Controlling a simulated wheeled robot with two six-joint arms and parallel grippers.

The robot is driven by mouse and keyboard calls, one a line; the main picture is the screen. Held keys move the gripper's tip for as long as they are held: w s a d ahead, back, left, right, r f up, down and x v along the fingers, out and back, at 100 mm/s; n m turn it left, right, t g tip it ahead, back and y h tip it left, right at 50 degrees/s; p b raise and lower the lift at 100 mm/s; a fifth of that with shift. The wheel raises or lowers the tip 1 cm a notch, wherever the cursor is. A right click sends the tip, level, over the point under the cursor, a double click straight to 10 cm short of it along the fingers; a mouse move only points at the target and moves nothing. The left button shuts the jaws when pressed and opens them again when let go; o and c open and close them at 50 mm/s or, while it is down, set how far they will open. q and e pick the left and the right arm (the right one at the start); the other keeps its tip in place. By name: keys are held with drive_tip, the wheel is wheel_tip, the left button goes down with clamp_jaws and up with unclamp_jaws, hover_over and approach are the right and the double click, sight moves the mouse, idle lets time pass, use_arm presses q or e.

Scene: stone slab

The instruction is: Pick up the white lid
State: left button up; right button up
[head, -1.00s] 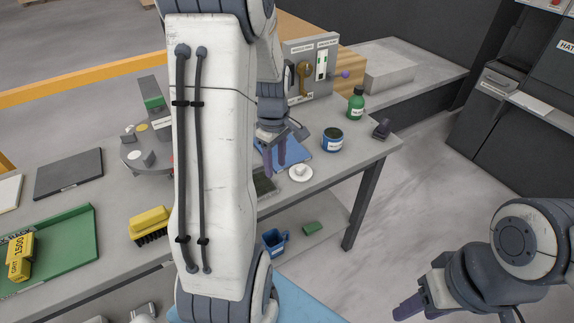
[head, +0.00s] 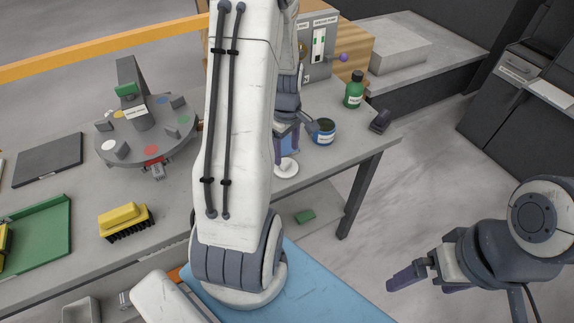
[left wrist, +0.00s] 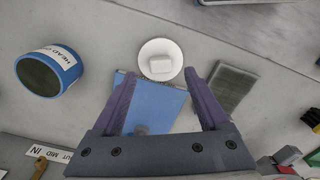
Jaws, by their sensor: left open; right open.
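The white lid (head: 286,168) is a round disc with a raised knob. It lies on the grey bench near its front edge, and it also shows in the left wrist view (left wrist: 160,61). My left gripper (head: 286,152) is above the bench by the lid, partly hidden behind my arm in the head view. In the left wrist view its open fingers (left wrist: 158,86) point toward the lid, which shows just beyond the fingertips, with nothing held. My right gripper (head: 418,284) is open and empty, off to the right over the floor.
A blue mat (left wrist: 158,105) and a dark grey pad (left wrist: 231,86) lie by the lid. A rotary disc (head: 178,137) and yellow brush (head: 125,219) are left.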

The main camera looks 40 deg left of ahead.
sight(286, 162)
use_arm(q)
wheel_tip(286, 162, down, 4)
drive_tip(key=shift+a+f+p, duration=0.15)
drive_tip(key=shift+p, duration=0.15)
clamp_jaws()
